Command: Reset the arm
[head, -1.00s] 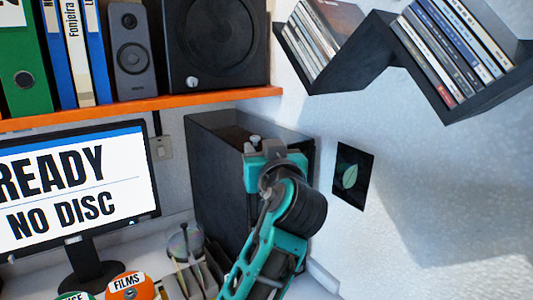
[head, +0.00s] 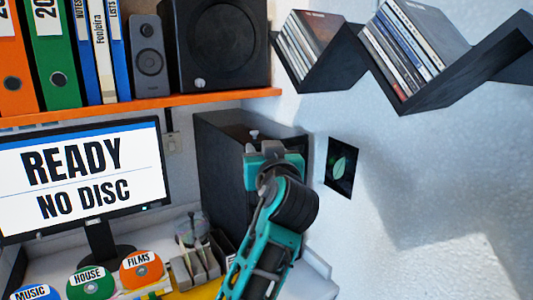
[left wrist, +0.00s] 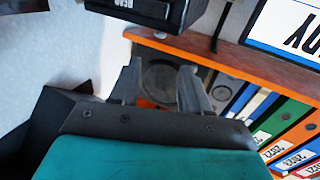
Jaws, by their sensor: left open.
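My left gripper (head: 272,152) is in front of the black computer tower (head: 225,165), on a teal arm that rises from the bottom of the head view. Its fingers are hard to make out there. In the left wrist view my left gripper (left wrist: 161,66) shows two grey fingers spread apart with nothing between them. Past the fingers are the orange shelf (left wrist: 240,68) and the speaker (left wrist: 160,78), seen upside down. My right gripper is in neither view.
The monitor (head: 80,178) reads READY NO DISC. Disc holders labelled MUSIC, HOUSE (head: 90,282) and FILMS (head: 141,267) stand on the desk. Black angled wall shelves (head: 440,90) hold disc cases at upper right. Binders (head: 55,60) and speakers (head: 220,45) fill the orange shelf (head: 210,97).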

